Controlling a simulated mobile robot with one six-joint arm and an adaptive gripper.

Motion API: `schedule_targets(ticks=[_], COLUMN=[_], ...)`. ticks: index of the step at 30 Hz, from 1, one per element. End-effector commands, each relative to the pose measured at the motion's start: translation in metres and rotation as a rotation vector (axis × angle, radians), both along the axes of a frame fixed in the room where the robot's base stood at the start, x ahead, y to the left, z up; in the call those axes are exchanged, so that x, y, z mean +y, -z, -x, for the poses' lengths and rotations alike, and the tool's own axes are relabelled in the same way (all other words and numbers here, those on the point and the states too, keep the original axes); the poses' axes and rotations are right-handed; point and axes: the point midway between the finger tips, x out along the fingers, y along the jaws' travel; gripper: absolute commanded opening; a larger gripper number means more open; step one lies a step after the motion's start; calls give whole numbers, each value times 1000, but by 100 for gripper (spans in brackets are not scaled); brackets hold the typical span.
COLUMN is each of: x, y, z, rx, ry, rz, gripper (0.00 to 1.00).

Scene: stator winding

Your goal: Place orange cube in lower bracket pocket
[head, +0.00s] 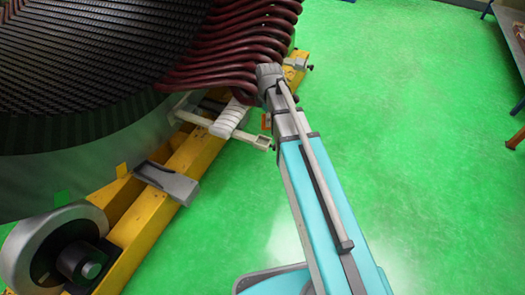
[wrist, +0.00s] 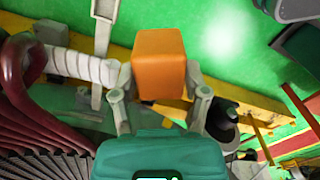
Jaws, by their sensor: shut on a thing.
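The orange cube (wrist: 159,62) is held between the two grey fingers of my gripper (wrist: 163,80) in the wrist view. In the head view a small orange patch, likely the cube (head: 266,121), shows beside my arm; my gripper is mostly hidden behind the arm there. A pale bracket arm (head: 205,121) reaches out from the stator, with a small pocket-like end (head: 262,143) just below the orange patch. In the wrist view a pale bracket piece (wrist: 101,40) lies left of the cube, apart from it in the picture. I cannot tell the height gap.
The stator (head: 80,70) with dark red coil ends (head: 235,45) fills the upper left. A white-wrapped coil part (head: 230,120) lies close to the bracket. A yellow beam (head: 190,155) runs below, with a wheel (head: 60,245).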

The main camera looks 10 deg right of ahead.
Motion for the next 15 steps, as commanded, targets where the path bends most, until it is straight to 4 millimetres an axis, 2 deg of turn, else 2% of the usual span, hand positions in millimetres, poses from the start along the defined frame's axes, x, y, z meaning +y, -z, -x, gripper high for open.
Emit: schedule_targets(ticks=[1,15], x=[1,7], y=[18,96], z=[-1,-4], rx=[0,0], ry=[23,270], rz=[0,0], gripper=[2,2])
